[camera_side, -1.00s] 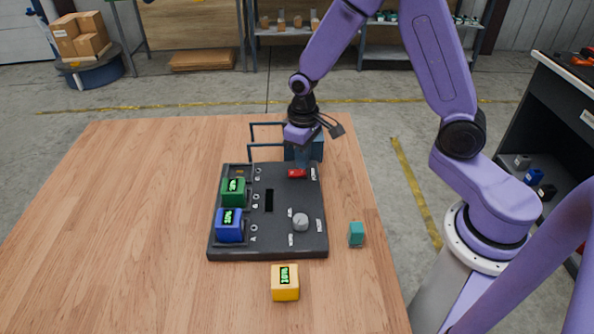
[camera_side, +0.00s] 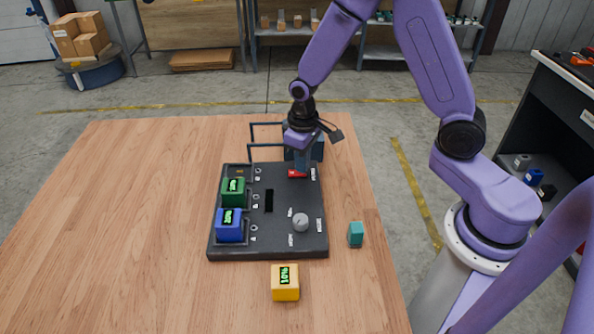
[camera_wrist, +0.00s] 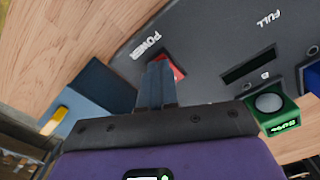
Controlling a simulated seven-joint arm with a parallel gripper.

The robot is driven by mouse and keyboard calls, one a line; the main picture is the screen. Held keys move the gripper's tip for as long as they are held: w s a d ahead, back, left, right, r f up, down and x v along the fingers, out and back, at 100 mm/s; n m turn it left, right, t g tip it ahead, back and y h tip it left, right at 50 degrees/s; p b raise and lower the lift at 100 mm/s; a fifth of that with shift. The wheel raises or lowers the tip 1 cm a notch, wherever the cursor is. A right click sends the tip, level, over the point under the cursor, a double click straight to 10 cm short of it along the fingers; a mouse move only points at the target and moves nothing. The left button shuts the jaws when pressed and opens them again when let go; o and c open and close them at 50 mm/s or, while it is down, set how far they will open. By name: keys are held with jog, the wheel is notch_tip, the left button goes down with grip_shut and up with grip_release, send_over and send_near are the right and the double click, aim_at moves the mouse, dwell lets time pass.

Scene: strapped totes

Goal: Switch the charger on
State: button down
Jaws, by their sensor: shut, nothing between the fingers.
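The charger (camera_side: 270,235) is a dark panel on the wooden table. Its red switch (camera_side: 297,174) is at the far right corner, beside the word POWER in the wrist view, where part of the red switch (camera_wrist: 178,70) shows past the fingers. My gripper (camera_side: 301,170) is shut and empty, pointing down with its fingertips at the switch. The wrist view also shows my gripper (camera_wrist: 160,66) there, covering part of the switch. I cannot tell whether the tips touch it or which way it is tipped.
A green block (camera_side: 233,191) and a blue block (camera_side: 229,225) sit in the charger's left bays. A grey knob (camera_side: 301,222) is near its front right. A yellow block (camera_side: 285,283) and teal block (camera_side: 356,234) lie on the table. A blue box (camera_wrist: 95,92) stands beside my gripper.

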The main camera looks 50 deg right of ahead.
jog(key=shift+f, duration=0.25)
jog(key=shift+r, duration=3.5)
jog(key=s+r+n, duration=0.3)
jog(key=s+n, duration=0.1)
jog(key=s, duration=0.8)
jog(key=s+r+n, duration=0.4)
jog(key=s+n, duration=0.1)
jog(key=s, duration=0.8)
jog(key=shift+s+a+r+n, duration=0.15)
jog(key=shift+s+a+n, duration=0.15)
jog(key=shift+a, duration=0.15)
